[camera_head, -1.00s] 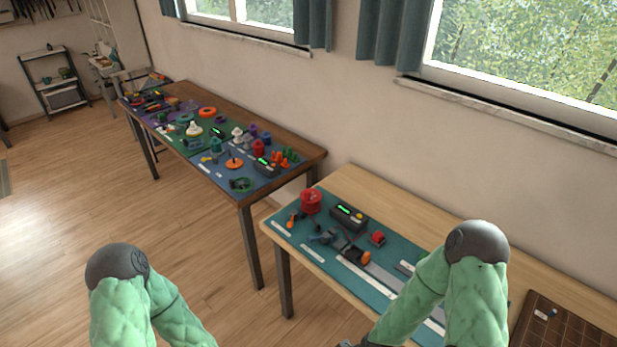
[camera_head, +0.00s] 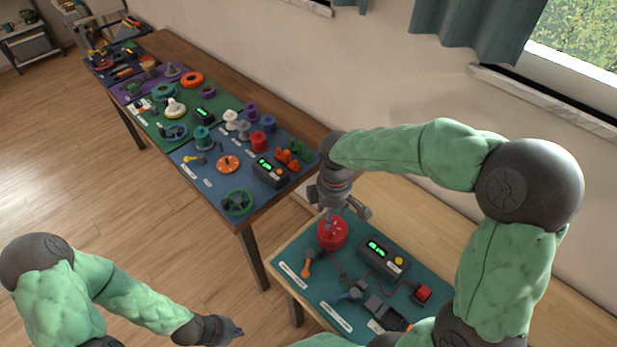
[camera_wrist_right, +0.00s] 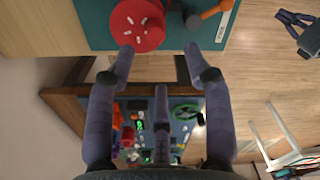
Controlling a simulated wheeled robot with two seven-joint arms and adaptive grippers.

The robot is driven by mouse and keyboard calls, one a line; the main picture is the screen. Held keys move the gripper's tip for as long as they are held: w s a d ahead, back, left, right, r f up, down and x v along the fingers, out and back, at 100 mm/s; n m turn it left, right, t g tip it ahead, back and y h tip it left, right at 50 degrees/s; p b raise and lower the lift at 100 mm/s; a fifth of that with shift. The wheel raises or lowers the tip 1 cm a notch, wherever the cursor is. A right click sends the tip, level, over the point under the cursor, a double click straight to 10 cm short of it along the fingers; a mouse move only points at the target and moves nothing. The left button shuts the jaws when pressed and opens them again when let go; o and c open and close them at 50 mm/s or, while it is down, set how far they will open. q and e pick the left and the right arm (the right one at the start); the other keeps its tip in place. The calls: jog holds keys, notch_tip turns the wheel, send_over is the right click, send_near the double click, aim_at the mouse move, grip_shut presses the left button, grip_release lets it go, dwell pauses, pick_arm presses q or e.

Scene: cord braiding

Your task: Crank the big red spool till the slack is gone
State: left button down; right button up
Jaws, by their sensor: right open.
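In the right wrist view, the spool's round red face (camera_wrist_right: 130,35) with pale marks lies just beyond the spread fingers (camera_wrist_right: 159,50), nearest the left one. The orange handle (camera_wrist_right: 214,11) is to its right there. My left gripper (camera_head: 232,331) is empty, low and away from the table; its fingers look apart in the wrist view (camera_wrist_right: 294,18).
A second table (camera_head: 240,224), crowded with spools, stands behind to the left. The floor between is clear.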

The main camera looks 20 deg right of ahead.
jog(key=shift+w+d+r, duration=0.15)
jog(key=shift+w+r, duration=0.15)
jog(key=shift+r, duration=0.05)
jog(key=shift+f, duration=0.1)
notch_tip(320, 180, down, 10)
jog(key=b, duration=0.3)
jog(key=shift+s+f, duration=0.1)
jog(key=shift+f, duration=0.1)
grip_shut()
grip_release()
jog(key=shift+r, duration=0.1)
